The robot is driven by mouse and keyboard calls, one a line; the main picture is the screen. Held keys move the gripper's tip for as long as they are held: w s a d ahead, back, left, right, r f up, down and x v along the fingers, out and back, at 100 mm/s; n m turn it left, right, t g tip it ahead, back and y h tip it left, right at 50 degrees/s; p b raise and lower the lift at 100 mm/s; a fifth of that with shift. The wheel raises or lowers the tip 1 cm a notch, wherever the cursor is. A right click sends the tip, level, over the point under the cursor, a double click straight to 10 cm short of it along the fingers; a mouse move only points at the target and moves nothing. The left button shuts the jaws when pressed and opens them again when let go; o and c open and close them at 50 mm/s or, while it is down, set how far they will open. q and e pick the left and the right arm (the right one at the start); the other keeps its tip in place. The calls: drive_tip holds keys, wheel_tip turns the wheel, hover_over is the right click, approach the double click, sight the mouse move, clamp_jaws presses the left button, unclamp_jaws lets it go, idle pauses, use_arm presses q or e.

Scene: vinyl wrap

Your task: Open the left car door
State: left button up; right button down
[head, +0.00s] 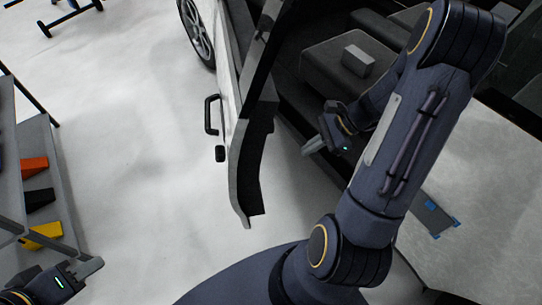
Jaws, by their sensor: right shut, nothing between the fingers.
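The car door (238,120) is white outside with a dark inner edge. It stands swung out from the car body, with the dark cabin open to its right. Its black handle (208,114) sticks out on the left, outer side. My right gripper (312,146) is on the inner side of the door, in the opening between door and cabin, apart from the door panel. It is shut and empty. My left gripper (92,267) is low at the left, far from the door, and its finger gap cannot be made out.
The cabin holds a dark seat (330,65) with a grey block (357,60) on it. A shelf rack (40,150) with red, black and yellow items stands at the left edge. A blue-cornered flat piece (435,214) is at right. The pale floor left of the door is clear.

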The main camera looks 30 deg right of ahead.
drive_tip(key=a+r+x, duration=0.1)
drive_tip(key=x, duration=1.2)
drive_tip(key=shift+w+a+r+m+p, duration=0.25)
drive_tip(key=shift+w+r+m+p, duration=0.05)
drive_tip(key=shift+r+p, duration=0.15)
